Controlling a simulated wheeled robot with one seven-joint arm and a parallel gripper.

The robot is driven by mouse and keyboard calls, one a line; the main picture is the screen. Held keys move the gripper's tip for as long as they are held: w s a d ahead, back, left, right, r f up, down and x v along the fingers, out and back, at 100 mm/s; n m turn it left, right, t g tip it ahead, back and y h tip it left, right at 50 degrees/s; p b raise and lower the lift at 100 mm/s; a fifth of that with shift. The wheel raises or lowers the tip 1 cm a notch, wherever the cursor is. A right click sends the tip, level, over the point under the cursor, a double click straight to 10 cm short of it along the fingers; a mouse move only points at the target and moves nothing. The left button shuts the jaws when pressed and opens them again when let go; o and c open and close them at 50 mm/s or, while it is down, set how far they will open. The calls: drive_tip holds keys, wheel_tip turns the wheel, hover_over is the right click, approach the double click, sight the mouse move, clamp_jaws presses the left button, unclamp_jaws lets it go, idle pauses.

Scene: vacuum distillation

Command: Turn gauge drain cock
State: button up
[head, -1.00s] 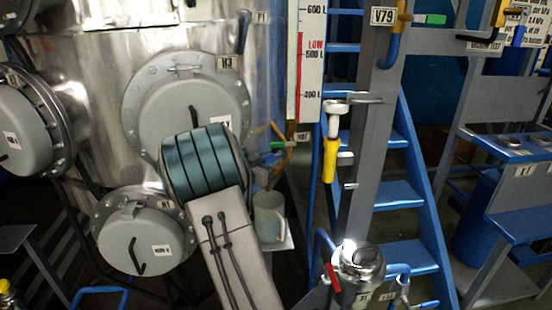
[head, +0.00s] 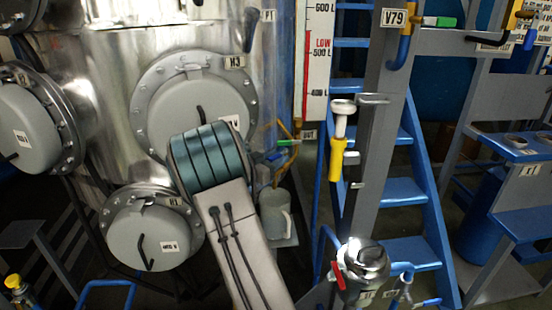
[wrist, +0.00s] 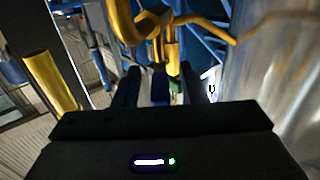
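The drain cock at the foot of the level gauge (head: 318,65) shows in the head view as a small valve with a green handle (head: 288,142), beside a small tag and a yellow pipe. In the wrist view, my gripper (wrist: 160,88) has its two dark fingers apart. A blue part (wrist: 160,90) shows in the gap between them, with a small green piece (wrist: 175,86) beside it and yellow piping (wrist: 165,22) beyond. I cannot tell whether the fingers touch the valve. In the head view my own arm hides most of the gripper.
The steel vessel with its round grey covers (head: 195,105) fills the left. A grey jug (head: 275,213) stands on a small shelf below the valve. A grey post with a yellow-handled tool (head: 336,160) and blue steps (head: 405,190) stand to the right.

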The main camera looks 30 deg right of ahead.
drive_tip(key=v, duration=1.3)
drive_tip(key=shift+a+p, duration=0.35)
drive_tip(key=shift+p, duration=0.05)
drive_tip(key=shift+r, duration=0.1)
